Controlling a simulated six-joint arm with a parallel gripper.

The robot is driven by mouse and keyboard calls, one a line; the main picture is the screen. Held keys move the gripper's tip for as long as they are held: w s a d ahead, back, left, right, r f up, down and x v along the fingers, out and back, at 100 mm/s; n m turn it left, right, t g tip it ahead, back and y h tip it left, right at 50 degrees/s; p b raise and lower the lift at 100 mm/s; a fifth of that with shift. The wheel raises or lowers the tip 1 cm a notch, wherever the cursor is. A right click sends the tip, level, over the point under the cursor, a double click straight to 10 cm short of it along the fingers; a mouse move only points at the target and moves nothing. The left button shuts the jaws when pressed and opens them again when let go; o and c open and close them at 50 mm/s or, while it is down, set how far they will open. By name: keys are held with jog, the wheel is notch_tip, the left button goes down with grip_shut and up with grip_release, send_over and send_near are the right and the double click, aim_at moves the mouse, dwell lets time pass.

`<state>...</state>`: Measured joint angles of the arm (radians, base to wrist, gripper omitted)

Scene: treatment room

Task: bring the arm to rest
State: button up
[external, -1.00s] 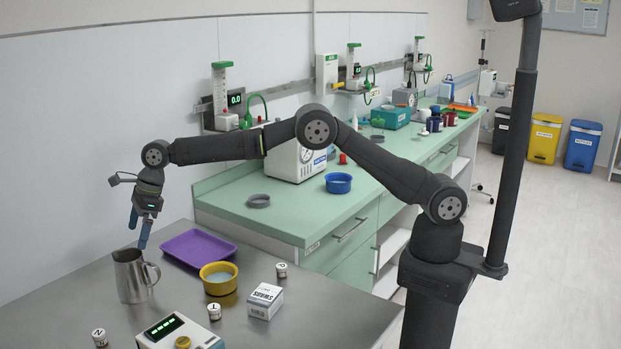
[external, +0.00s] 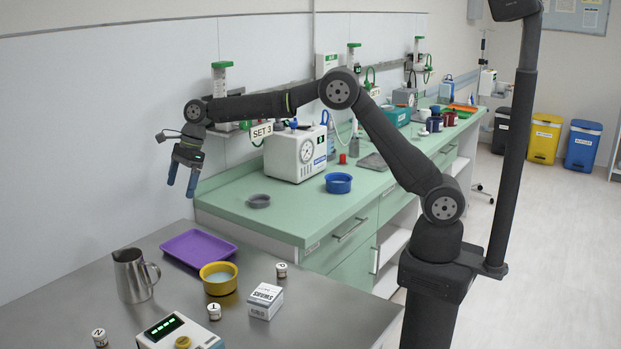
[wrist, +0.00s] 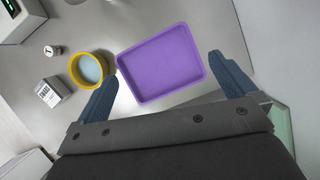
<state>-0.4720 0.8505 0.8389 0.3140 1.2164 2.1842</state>
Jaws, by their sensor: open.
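My gripper (external: 181,180) is open and empty. It hangs in the air above the back of the steel table (external: 90,290), pointing down, with its two blue fingers apart. In the wrist view, the fingers of my gripper (wrist: 168,85) show on either side of the purple tray (wrist: 162,62), which lies well below them. The purple tray (external: 198,248) is empty. Nothing touches the fingers.
A steel jug (external: 133,277), a yellow bowl (external: 219,286) with pale blue contents, a swabs box (external: 265,301), small labelled jars and a device with a green display (external: 175,333) stand on the table. A green counter (external: 300,215) holds a blue bowl (external: 339,183).

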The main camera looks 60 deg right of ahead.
jog(key=s+d+r+n+g, duration=0.1)
jog(key=s+d+r+n, duration=0.1)
jog(key=d, duration=1.1)
jog(key=s+d+r+n+g, duration=0.1)
jog(key=s+d+r+n, duration=0.2)
jog(key=d, duration=1.1)
jog(key=s+d+r+n+g, duration=0.1)
jog(key=s+d+r+n, duration=0.2)
jog(key=d, duration=1)
jog(key=s+r, duration=0.1)
jog(key=s, duration=0.2)
jog(key=shift+s+d, duration=0.3)
